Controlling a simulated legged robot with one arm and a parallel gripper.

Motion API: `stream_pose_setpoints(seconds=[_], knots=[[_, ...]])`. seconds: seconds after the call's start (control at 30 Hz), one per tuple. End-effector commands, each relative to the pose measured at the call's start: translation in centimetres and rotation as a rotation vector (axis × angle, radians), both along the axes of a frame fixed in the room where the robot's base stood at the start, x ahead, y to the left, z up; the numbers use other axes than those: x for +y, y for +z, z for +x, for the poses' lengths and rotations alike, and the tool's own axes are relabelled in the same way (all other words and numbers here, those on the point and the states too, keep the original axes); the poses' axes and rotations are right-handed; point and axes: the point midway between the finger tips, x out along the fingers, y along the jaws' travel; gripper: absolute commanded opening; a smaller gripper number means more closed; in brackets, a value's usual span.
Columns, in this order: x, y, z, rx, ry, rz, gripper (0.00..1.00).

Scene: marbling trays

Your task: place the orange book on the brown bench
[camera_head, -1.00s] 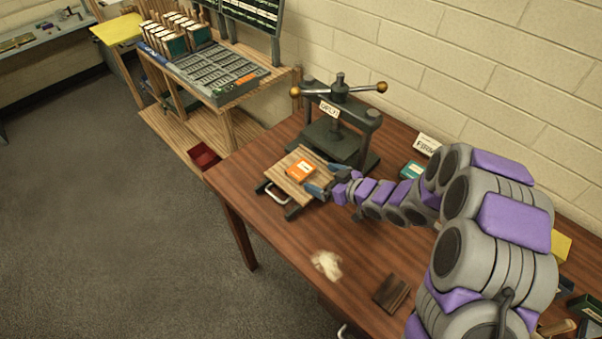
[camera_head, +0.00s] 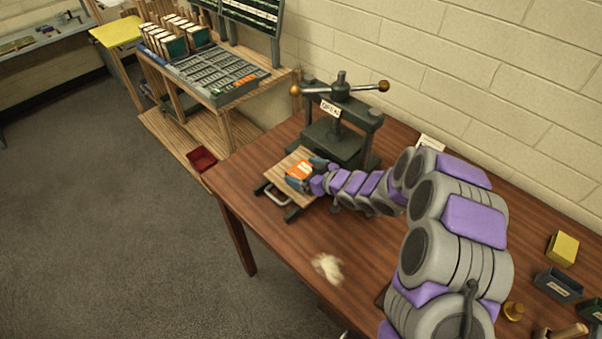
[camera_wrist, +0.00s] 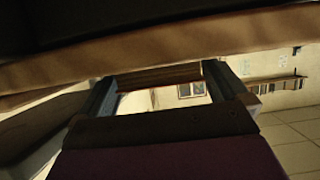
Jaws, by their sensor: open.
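The orange book (camera_head: 299,169) lies flat on a wooden board (camera_head: 272,176) in front of the press, with a white label on its cover. The brown bench (camera_head: 262,226) carries the press and board. My gripper (camera_head: 306,174) reaches in from the right in the head view, low over the board. Its dark fingers are open, one on each side of the book, partly covering it. In the wrist view, the two fingers frame a narrow brown strip (camera_wrist: 160,76) that I cannot identify. Whether either finger touches the book is unclear.
The dark press (camera_head: 338,140) with its long handle stands right behind the board. A pale crumpled scrap (camera_head: 328,267) lies toward the bench's front. A yellow block (camera_head: 563,247) and dark boxes are at the right. A rack shelf (camera_head: 212,70) stands at the back left.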

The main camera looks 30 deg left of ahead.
Motion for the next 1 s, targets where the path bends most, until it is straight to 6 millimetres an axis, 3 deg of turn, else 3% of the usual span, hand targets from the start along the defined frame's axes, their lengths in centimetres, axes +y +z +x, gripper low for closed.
stream_pose_setpoints(seconds=[0.13,0.63,1.0], knots=[[0.0,0.0,0.0,0.000,0.000,0.000,1.00],[-0.1,0.1,0.0,0.000,0.000,0.001,0.52],[-0.1,1.0,0.0,-0.003,0.000,0.001,0.52]])
